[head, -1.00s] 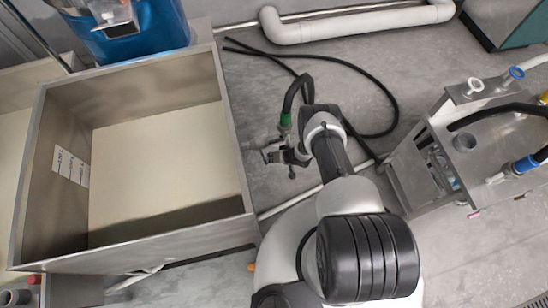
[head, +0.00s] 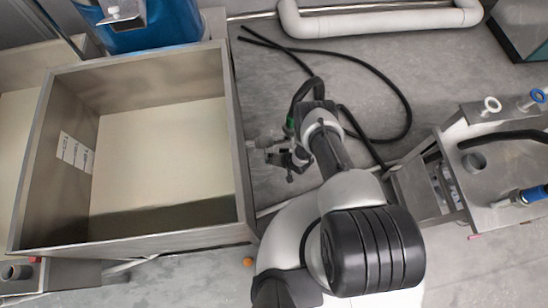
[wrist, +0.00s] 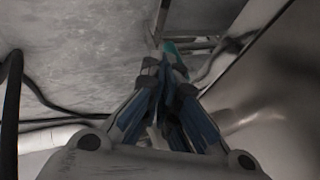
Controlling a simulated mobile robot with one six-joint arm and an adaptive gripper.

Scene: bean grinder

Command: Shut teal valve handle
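My gripper (head: 268,149) hangs beside the right wall of the large metal bin in the head view, pointing left. In the wrist view its two fingers (wrist: 165,66) come together at the tips and look shut, with nothing clearly held between them. A small teal patch (wrist: 169,47), perhaps the teal valve handle, shows just beyond the fingertips, partly hidden by them. I cannot tell whether the fingers touch it. No teal handle shows clearly in the head view.
The open metal bin (head: 243,160) fills the left, with a blue container (head: 165,22) behind it. A black hose (head: 400,95) lies on the floor. A white pipe (head: 380,20) runs along the back. A metal unit with blue and white rings (head: 505,165) stands right.

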